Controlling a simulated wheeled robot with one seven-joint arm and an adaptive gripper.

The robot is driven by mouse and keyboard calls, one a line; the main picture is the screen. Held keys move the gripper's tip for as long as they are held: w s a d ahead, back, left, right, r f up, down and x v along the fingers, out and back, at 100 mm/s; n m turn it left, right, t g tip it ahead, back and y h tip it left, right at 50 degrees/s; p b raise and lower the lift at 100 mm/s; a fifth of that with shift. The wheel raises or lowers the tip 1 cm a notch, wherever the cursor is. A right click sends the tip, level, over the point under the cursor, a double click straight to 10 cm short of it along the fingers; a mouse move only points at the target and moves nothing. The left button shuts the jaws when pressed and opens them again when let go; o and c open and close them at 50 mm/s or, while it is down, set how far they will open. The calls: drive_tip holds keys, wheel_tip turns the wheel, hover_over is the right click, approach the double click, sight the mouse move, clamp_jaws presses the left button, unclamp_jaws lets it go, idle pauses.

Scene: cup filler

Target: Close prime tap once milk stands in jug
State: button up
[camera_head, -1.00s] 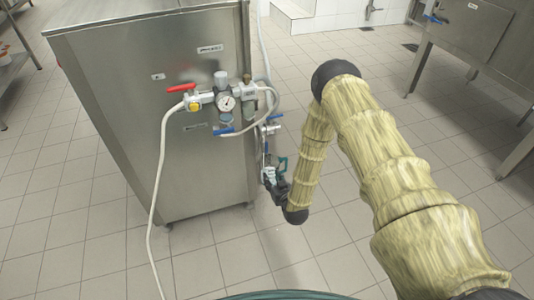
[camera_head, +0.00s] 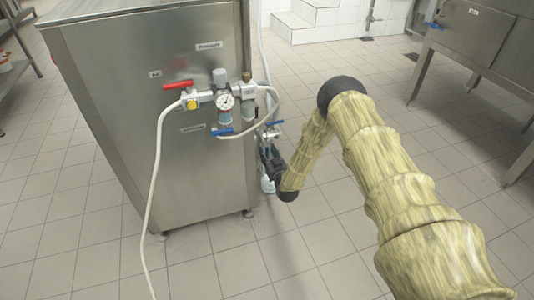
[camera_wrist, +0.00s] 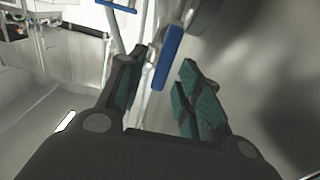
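My gripper (camera_head: 270,157) is low beside the right side of the steel cabinet. In the wrist view my gripper (camera_wrist: 164,62) is open, its green-padded fingers apart. A blue tap handle (camera_wrist: 168,57) shows between the fingertips in the picture, with no clear contact. In the head view a blue-handled tap (camera_head: 273,124) sits just above my gripper on the cabinet's right side. A pale object (camera_head: 267,184) shows below the gripper, partly hidden; I cannot tell whether it is the jug. No milk is visible.
The steel cabinet (camera_head: 110,125) carries a red-handled valve (camera_head: 178,86), a pressure gauge (camera_head: 226,101) and another blue handle (camera_head: 222,132). A white hose (camera_head: 152,190) hangs down its front. A steel table (camera_head: 485,55) stands at right.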

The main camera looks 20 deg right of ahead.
drive_tip(key=shift+w, duration=0.9)
clamp_jaws()
drive_tip(key=shift+d+m, duration=0.1)
drive_tip(key=shift+m, duration=0.2)
drive_tip(key=shift+d+f+m+b, duration=0.65)
drive_tip(key=shift+m+b, duration=0.3)
drive_tip(key=shift+m, duration=1.9)
drive_tip(key=shift+d+f+m+b, duration=0.6)
drive_tip(key=shift+m+b, duration=0.35)
drive_tip(key=shift+m, duration=1.95)
drive_tip(key=shift+d+f+m+b, duration=0.65)
drive_tip(key=shift+m+b, duration=0.3)
drive_tip(key=shift+m, duration=1.9)
drive_tip(key=shift+a, duration=0.1)
